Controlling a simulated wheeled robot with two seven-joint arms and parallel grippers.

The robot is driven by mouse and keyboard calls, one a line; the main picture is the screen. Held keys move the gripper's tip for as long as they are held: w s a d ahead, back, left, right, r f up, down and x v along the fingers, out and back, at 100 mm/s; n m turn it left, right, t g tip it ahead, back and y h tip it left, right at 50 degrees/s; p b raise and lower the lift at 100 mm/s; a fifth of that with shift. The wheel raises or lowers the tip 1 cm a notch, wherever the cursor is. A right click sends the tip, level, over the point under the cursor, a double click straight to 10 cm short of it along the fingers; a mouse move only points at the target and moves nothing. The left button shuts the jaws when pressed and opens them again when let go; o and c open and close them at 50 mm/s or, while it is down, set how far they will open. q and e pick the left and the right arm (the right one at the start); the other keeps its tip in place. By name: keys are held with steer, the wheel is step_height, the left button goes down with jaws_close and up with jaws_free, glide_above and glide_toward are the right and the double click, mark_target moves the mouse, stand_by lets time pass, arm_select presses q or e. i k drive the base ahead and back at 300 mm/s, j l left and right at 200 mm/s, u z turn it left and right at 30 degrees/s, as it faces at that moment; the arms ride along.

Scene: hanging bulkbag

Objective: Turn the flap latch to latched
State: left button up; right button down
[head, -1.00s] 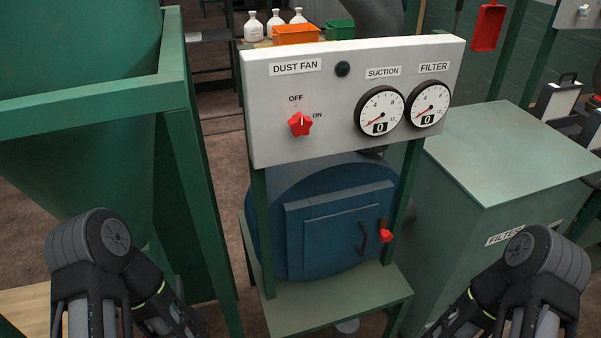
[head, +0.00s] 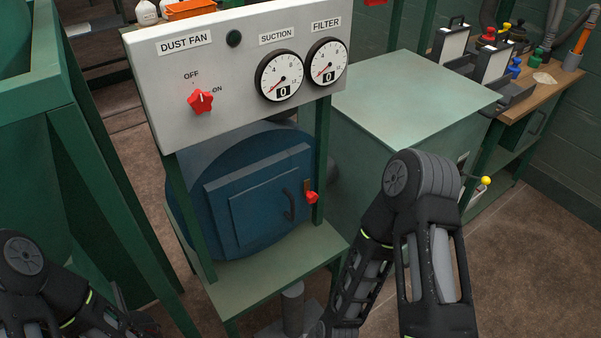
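The flap (head: 255,210) is a blue square door on the round blue drum housing under the control panel, with a dark curved handle (head: 288,204). The flap latch (head: 312,197) is a small red knob on a brownish plate at the flap's right edge. The flap looks closed. My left arm shows at the bottom left corner and my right arm at the lower right, to the right of and nearer than the latch. Neither gripper's fingertips show; they lie below the frame edge or behind the arm links. Nothing of mine touches the latch.
The grey panel (head: 150,95) above carries a red dust fan knob (head: 200,101) and two gauges reading 0. A green post (head: 321,160) stands just right of the flap. A green filter box (head: 410,95) is to the right. A shelf (head: 265,280) lies below the drum.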

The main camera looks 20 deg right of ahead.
mark_target(312, 197)
steer(key=k+l+z, duration=0.15)
steer(key=l, duration=0.25)
steer(key=k+l+z, duration=0.15)
steer(key=l, duration=0.3)
steer(key=k+l+z, duration=0.2)
steer(key=l, duration=0.25)
steer(key=i, duration=0.1)
